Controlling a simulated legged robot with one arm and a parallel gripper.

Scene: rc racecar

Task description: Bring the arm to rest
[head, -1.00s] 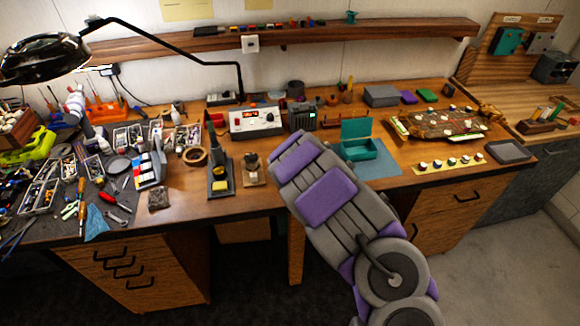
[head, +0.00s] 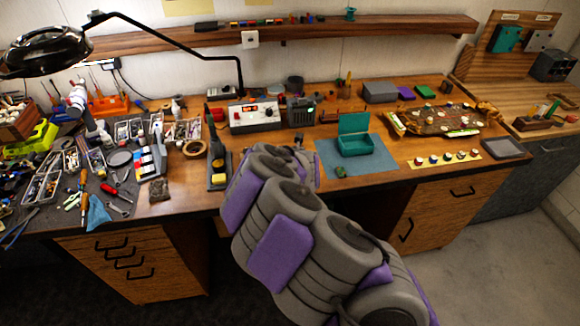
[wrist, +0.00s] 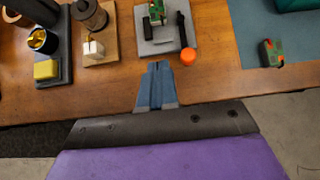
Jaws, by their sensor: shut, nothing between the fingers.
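My gripper (wrist: 158,72) shows in the wrist view with its blue-grey fingers together and empty, over the wooden bench's front edge. Its fingertips point at a small grey stand (wrist: 160,45) that holds a green part, and look apart from it. In the head view my grey and purple arm is bent in front of the bench and hides the gripper's fingers. A small green and red piece (wrist: 271,52) lies on the blue mat; it also shows in the head view (head: 341,172).
An open teal box (head: 358,145) stands on the blue mat (head: 385,168). An orange cap (wrist: 188,56) sits beside the grey stand. A soldering stand with a yellow sponge (wrist: 46,69) is to the left. Tools crowd the left bench; the floor at right is clear.

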